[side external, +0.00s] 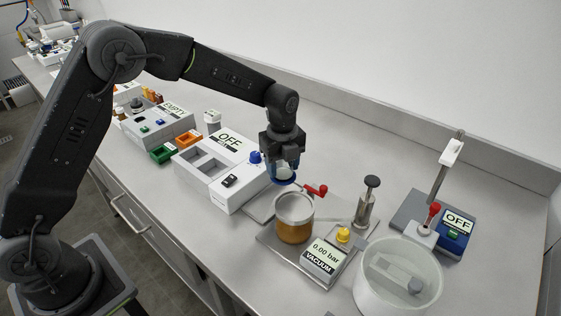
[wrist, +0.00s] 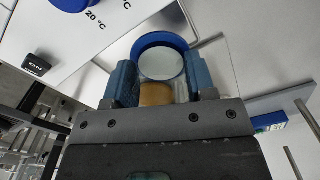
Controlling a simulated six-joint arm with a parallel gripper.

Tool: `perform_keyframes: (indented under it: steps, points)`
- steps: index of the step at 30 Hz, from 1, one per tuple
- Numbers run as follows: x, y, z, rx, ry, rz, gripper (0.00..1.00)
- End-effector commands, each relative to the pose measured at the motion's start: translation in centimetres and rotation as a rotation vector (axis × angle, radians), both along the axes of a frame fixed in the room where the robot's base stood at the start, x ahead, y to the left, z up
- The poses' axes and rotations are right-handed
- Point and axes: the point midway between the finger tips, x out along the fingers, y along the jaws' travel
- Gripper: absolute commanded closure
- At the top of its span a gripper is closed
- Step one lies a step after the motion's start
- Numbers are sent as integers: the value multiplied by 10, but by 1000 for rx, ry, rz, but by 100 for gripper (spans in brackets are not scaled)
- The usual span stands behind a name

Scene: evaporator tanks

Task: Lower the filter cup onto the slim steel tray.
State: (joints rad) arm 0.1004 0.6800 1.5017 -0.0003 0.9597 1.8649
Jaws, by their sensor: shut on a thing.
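The filter cup (side external: 285,178) is pale with a blue rim. My gripper (side external: 283,168) is shut on it and holds it in the air; in the wrist view the cup's round blue rim (wrist: 161,39) and pale inside show between the two fingers (wrist: 161,82). The slim steel tray (side external: 258,208) is a thin grey plate lying on the bench, between the white OFF box and the vacuum station. In the side view the cup is above and to the right of the tray's visible part. The cup's exact height above it is hard to tell.
A glass vessel of amber liquid (side external: 294,222) stands close in front of the cup, with a red-handled valve (side external: 316,190) beside it. The white OFF box (side external: 222,170) is left, the vacuum display (side external: 325,260) in front. A clear tub (side external: 398,282) stands front right.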

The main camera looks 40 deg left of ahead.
Motion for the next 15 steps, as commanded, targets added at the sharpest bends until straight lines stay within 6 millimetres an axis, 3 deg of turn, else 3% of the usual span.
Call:
perform_keyframes:
  steps: [15]
  points:
    - [0, 0, -14, 0, 1, 0, 77]
